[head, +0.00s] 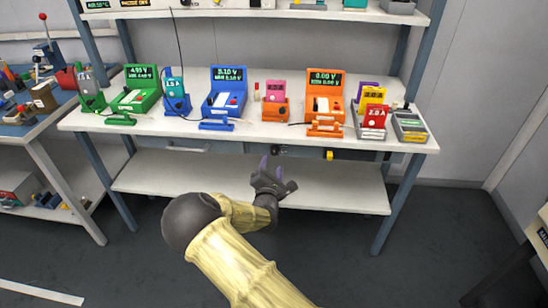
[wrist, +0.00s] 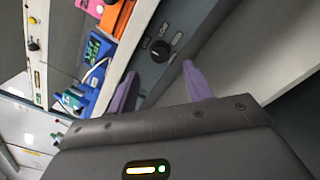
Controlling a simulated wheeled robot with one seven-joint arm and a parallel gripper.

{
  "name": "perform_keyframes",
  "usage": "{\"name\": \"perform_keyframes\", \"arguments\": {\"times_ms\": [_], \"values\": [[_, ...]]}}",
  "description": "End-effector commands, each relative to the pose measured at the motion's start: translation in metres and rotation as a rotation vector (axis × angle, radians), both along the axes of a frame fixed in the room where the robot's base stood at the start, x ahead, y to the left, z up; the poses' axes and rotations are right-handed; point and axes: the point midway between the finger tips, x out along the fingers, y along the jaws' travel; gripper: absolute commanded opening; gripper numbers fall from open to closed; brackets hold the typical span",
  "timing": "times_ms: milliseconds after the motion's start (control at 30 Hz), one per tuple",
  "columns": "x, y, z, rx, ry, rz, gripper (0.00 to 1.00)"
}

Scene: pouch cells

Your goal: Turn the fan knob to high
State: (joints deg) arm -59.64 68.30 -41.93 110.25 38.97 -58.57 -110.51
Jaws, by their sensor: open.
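A black round knob (wrist: 160,51) sits on a grey-blue panel (wrist: 150,72) with small light labels beside it in the wrist view. In the head view the dark knob (head: 276,150) shows small under the bench's front edge, just above my gripper (head: 277,171). My gripper is open and empty. In the wrist view its two purple fingers (wrist: 160,70) point toward the panel, one on each side below the knob, apart from it. The label text is too small to read, so the knob's setting is unclear.
The bench (head: 225,128) carries a blue cell tester (head: 226,90), a green one (head: 138,88) and an orange one (head: 323,92). A yellow part (head: 328,155) is on the front edge right of the knob. A lower shelf (head: 330,190) lies beneath; the floor in front is clear.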

Motion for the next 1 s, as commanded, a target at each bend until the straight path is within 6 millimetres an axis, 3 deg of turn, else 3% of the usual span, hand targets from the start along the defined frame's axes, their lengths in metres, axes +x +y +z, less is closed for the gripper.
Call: {"name": "perform_keyframes", "arguments": {"times_ms": [333, 733, 933, 1000], "values": [[0.053, -0.002, 0.000, 0.002, -0.001, 0.000, 0.51], [0.061, -0.002, 0.000, 0.000, 0.000, 0.000, 0.51], [0.061, -0.002, 0.000, 0.001, 0.000, 0.000, 0.11], [0.061, -0.002, 0.000, 0.001, 0.000, 0.000, 0.06]]}}
